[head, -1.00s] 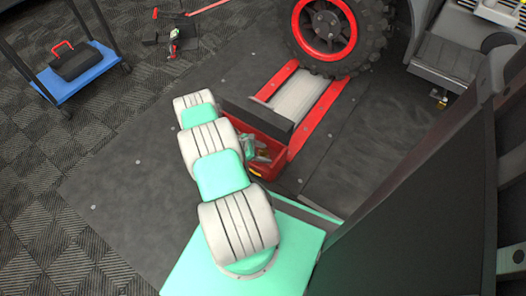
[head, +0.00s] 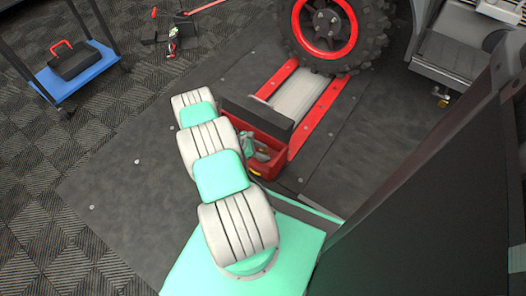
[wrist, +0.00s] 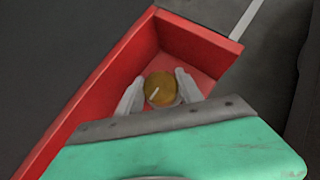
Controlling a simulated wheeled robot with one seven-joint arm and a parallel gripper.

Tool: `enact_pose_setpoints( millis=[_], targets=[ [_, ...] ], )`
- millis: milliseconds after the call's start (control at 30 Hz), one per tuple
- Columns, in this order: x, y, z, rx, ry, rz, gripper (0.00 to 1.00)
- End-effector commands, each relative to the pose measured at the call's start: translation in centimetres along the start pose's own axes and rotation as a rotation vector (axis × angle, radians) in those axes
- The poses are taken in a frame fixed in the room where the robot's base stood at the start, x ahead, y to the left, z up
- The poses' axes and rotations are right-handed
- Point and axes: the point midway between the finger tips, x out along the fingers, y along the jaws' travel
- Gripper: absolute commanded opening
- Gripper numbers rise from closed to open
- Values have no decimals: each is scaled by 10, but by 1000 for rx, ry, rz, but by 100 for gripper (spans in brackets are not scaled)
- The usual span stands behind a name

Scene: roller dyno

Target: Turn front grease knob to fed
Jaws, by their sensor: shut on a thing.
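The front grease knob (wrist: 160,88) is a round brass-coloured knob with a pale pointer line, seen in the wrist view inside a red open box (wrist: 75,105). The line slants from upper right to lower left. My gripper (wrist: 160,90) has its two pale fingers on either side of the knob, shut on it. In the head view the red box (head: 283,158) stands beside the roller unit, and the knob (head: 262,149) is a small brass spot beside my gripper (head: 254,147). My arm hides part of the box. I cannot read any marks around the knob.
A large tyre with a red rim (head: 325,28) stands on the rollers (head: 298,95) behind the box. A dark panel (head: 258,117) borders the box. A blue cart (head: 75,75) with a black toolbox is at the upper left. The mat on the left is clear.

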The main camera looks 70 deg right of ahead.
Motion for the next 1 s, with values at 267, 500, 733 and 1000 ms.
enact_pose_setpoints(
  millis=[267,500,733,1000],
  targets=[
    [1,-3,0,18,-3,-27,3],
    [1,-3,0,18,-2,-25,59],
    [1,-2,0,19,-1,-23,65],
    [-30,0,3,17,-2,-18,65]
  ],
)
